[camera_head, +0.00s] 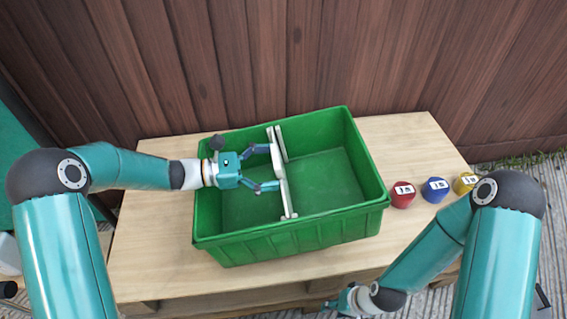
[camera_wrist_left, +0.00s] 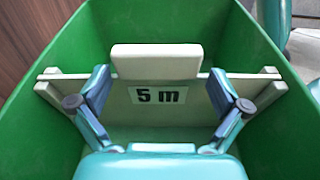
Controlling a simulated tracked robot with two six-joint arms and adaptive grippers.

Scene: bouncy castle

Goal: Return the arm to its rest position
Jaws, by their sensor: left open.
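My left gripper (camera_head: 270,168) is over the green crate (camera_head: 355,135), its fingers open and spread around the middle of a pale board (camera_head: 287,203). In the left wrist view the board (camera_wrist_left: 120,117) carries a "5 m" label (camera_wrist_left: 158,95) and a raised block on top, with a fingertip on either side. I cannot tell whether the fingertips touch it. The board stands within the crate, crosswise to the gripper.
The crate stands on a wooden table (camera_head: 150,250). Red (camera_head: 402,195), blue (camera_head: 435,190) and yellow (camera_head: 465,182) labelled objects sit right of it, close to my right arm. A wooden fence (camera_head: 300,60) rises behind. The crate's right half is empty.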

